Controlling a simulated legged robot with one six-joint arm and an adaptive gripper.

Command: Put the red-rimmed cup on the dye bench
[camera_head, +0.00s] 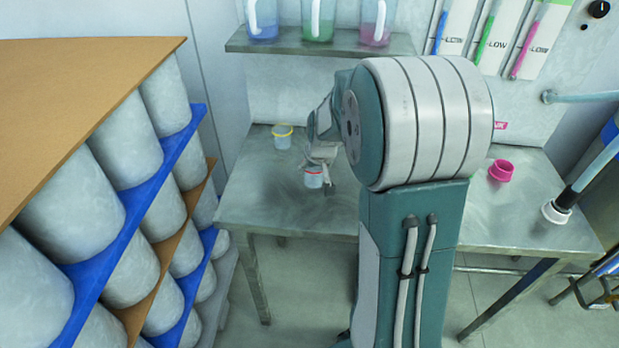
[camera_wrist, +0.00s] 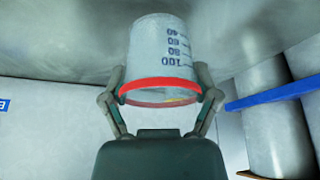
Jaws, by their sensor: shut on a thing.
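The red-rimmed cup (camera_head: 313,178) is a small clear measuring cup with a red rim. In the wrist view the cup (camera_wrist: 161,55) shows dark graduation marks, and my gripper (camera_wrist: 161,92) has one finger on each side of it at the rim. My gripper (camera_head: 325,165) is shut on the cup in the head view too. The cup appears over the left part of the grey metal dye bench (camera_head: 260,190); I cannot tell whether its base touches the top. My arm hides the middle of the bench.
A yellow-rimmed cup (camera_head: 282,137) stands at the back left of the bench. A pink ring-like piece (camera_head: 501,171) lies at the right. A shelf (camera_head: 300,45) with several jugs hangs above. Stacked white drums on blue and brown sheets (camera_head: 120,150) fill the left side.

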